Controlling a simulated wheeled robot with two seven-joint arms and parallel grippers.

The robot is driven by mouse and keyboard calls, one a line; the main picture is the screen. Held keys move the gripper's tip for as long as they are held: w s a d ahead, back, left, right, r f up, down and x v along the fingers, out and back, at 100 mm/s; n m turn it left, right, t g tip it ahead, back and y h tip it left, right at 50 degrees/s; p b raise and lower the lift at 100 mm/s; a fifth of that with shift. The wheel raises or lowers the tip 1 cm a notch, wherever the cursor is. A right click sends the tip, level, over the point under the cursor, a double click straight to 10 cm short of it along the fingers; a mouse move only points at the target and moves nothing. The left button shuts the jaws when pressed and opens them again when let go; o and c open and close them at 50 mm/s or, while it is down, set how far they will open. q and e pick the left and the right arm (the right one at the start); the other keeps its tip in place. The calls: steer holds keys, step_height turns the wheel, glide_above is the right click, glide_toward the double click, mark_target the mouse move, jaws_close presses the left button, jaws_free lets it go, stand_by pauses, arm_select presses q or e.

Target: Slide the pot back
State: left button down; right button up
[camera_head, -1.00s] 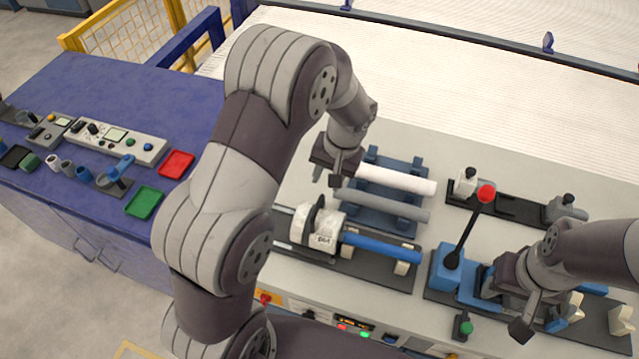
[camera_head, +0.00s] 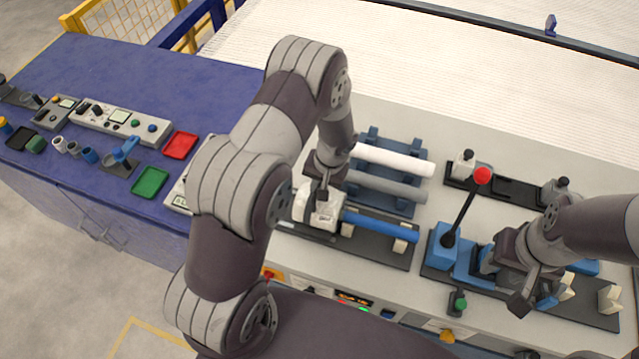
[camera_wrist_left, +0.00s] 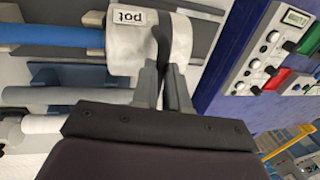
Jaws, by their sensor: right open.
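The pot (camera_head: 322,212) is a white block at the left end of a blue pipe (camera_head: 380,226). It also shows in the left wrist view (camera_wrist_left: 128,48), with its "pot" label. My left gripper (camera_head: 322,190) is down at the pot. In the left wrist view its fingers (camera_wrist_left: 162,75) stand close together, shut on the pot's dark upright handle (camera_wrist_left: 161,42). The fingertips are partly hidden there. My right gripper (camera_head: 505,290) is open over the blue fixture at the right, its fingers partly hidden by its own body.
A white pipe (camera_head: 395,160) and a grey pipe (camera_head: 390,187) lie on a blue rack behind the pot. A red-knobbed lever (camera_head: 482,176) stands at the right. A blue table (camera_head: 60,195) at the left holds a red tray (camera_head: 181,145) and a green tray (camera_head: 150,182).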

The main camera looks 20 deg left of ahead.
arm_select(q)
steer(key=shift+a+f+b, duration=0.1)
steer(key=shift+a+b, duration=0.55)
steer(key=shift+a, duration=1.15)
steer(key=a, duration=0.6)
steer(key=shift+s+a+r+b, duration=0.15)
steer(key=shift+a+r+b, duration=0.05)
steer(key=shift+a+b, duration=0.1)
steer(key=c, duration=1.1)
jaws_free()
steer(key=shift+s+a, duration=0.1)
steer(key=shift+c, duration=0.2)
step_height(320, 180, up, 12)
steer(key=b, duration=0.3)
glide_above(307, 196)
steer(key=a, duration=0.5)
steer(key=shift+s+d+r, duration=0.1)
steer(key=shift+s+r, duration=0.05)
